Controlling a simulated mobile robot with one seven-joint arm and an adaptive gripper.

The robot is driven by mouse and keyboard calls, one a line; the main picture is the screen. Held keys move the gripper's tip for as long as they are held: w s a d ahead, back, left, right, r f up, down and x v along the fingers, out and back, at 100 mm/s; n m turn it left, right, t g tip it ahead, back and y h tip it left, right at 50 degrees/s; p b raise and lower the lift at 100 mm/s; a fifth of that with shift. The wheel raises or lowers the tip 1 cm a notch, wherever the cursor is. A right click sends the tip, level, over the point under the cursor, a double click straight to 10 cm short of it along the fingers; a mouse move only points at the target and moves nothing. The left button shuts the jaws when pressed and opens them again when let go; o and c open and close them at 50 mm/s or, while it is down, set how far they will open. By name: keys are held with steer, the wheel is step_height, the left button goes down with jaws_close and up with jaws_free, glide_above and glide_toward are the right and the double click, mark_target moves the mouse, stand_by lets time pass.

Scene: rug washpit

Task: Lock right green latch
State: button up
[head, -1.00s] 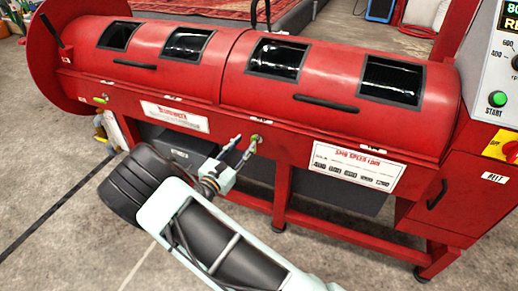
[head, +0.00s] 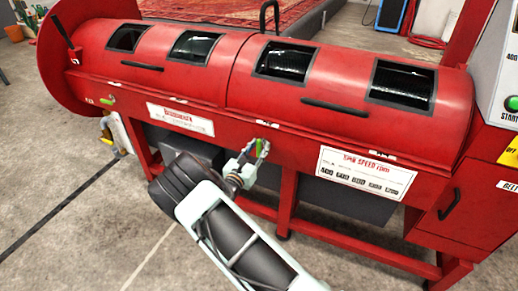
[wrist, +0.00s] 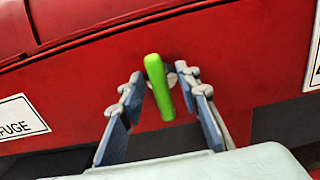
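The right green latch (head: 259,146) is on the red front beam of the long drum machine, between two white labels. In the wrist view its bright green handle (wrist: 159,88) hangs nearly upright, its lower end tilted slightly right. My gripper (head: 256,151) is at this latch. In the wrist view my gripper (wrist: 160,92) is open, with one finger on each side of the handle. A gap shows on the left side; the right finger is very close, and I cannot tell whether it touches. The left green latch (head: 108,99) sits farther left on the beam and looks roughly level.
The red drum (head: 250,72) with dark windows and black handles rises above the beam. White labels (head: 180,119) and (head: 366,173) flank the right latch. A red control cabinet (head: 462,190) stands at the right. Open concrete floor (head: 70,190) lies in front at left.

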steer(key=shift+w+d, duration=0.1)
steer(key=shift+w, duration=0.1)
jaws_close()
